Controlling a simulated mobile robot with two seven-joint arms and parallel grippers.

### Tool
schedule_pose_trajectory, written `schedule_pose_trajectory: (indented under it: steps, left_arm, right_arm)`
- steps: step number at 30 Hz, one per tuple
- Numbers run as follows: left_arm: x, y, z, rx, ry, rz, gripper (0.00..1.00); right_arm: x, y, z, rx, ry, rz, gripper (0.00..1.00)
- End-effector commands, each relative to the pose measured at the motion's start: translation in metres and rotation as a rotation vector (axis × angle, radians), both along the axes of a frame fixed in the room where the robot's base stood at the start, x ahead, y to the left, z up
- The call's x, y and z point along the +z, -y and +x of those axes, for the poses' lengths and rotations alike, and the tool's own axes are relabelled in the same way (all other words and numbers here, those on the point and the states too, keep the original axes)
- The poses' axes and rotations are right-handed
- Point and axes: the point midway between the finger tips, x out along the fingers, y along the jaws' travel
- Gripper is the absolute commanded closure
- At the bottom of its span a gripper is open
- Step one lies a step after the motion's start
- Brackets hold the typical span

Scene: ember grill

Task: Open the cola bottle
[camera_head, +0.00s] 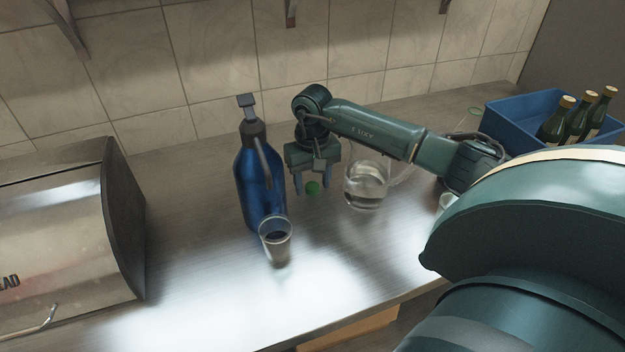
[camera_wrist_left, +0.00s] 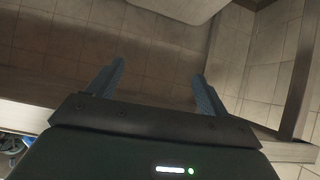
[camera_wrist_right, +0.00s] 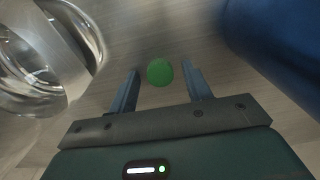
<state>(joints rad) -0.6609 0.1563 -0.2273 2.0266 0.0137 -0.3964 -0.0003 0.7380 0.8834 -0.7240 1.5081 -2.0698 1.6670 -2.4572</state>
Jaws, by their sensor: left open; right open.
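I cannot make out a bottle that is clearly cola. A round green thing (camera_head: 312,187), perhaps a lime or a cap, shows low on the counter; it also shows in the right wrist view (camera_wrist_right: 160,72). My right gripper (camera_head: 312,184) is open and points down at it, with the green thing seen between and just beyond the fingertips (camera_wrist_right: 160,82); nothing is gripped. A blue siphon-like bottle (camera_head: 258,180) stands upright just left of the right gripper. My left gripper (camera_wrist_left: 158,82) is open and empty in the left wrist view, away from the counter's objects.
A small glass (camera_head: 275,240) stands in front of the blue bottle. A glass pitcher (camera_head: 366,188) with clear liquid is close right of the right gripper. A blue crate (camera_head: 498,118) with several dark green bottles is at the back right. A metal bread box (camera_head: 60,235) is at left.

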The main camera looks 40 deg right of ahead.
Motion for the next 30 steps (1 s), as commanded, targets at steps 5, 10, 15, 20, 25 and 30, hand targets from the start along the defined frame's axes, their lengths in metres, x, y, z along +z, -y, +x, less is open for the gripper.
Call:
schedule_pose_trajectory:
  steps: [5,10,15,20,25,30]
  left_arm:
    - [-0.005,0.0,0.0,0.0,-0.001,0.0,0.21]
    - [-0.01,0.002,0.0,-0.004,0.003,-0.004,0.21]
    - [-0.007,0.007,0.0,-0.012,0.016,-0.015,0.21]
    - [-0.007,0.008,0.0,-0.015,0.02,-0.017,0.21]
    - [-0.005,0.008,0.0,-0.018,0.024,-0.015,0.21]
    - [-0.005,0.008,0.001,-0.017,0.025,-0.015,0.21]
  right_arm:
    - [0.024,0.001,0.001,0.0,0.006,-0.002,0.51]
    - [0.061,0.0,0.002,0.0,0.007,-0.001,0.51]
    - [0.095,0.0,0.001,0.0,0.004,0.0,0.51]
    - [0.115,0.0,0.001,-0.001,0.002,0.0,0.51]
    - [0.122,0.0,0.0,-0.001,0.0,0.0,0.51]
    - [0.122,0.0,0.0,-0.001,0.0,0.0,0.51]
